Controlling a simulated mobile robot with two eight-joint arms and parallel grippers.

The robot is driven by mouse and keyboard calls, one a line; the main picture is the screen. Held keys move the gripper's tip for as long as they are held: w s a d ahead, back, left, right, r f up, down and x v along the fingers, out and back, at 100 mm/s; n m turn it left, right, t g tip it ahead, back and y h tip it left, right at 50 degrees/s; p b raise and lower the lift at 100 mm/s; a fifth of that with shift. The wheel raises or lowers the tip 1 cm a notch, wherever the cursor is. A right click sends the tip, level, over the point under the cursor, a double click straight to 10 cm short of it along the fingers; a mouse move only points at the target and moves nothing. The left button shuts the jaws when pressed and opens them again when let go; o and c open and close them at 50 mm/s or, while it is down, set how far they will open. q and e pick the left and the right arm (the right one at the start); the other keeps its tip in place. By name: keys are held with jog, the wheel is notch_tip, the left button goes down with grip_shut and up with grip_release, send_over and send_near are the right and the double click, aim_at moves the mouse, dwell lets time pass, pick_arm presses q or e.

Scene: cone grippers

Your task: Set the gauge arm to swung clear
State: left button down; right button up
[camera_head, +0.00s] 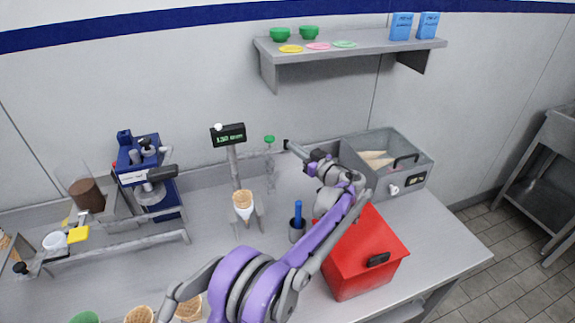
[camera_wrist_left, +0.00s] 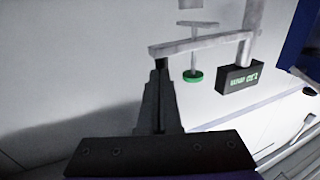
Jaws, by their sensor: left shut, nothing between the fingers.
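The gauge is a grey post (camera_head: 234,170) with a black display (camera_head: 228,135) on top. It shows upside down in the left wrist view, with the display (camera_wrist_left: 240,78) below the post. There, the grey gauge arm (camera_wrist_left: 200,42) reaches left from the post, with a dark piece under its free end. My left gripper (camera_head: 288,146) is shut and empty, right of the post. In the left wrist view its fingertips (camera_wrist_left: 161,72) overlap the arm's free end; I cannot tell whether they touch. My right gripper is not in view.
A cone (camera_head: 243,203) stands in a holder before the post. A blue-handled tool cup (camera_head: 297,229), a red box (camera_head: 362,255) and a clear-lidded bin (camera_head: 398,160) are to the right. A blue machine (camera_head: 145,170) is left.

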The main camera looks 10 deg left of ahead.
pick_arm(q)
jog(key=shift+w+a+p, duration=0.35)
jog(key=shift+w+a, duration=0.05)
jog(key=shift+w, duration=0.45)
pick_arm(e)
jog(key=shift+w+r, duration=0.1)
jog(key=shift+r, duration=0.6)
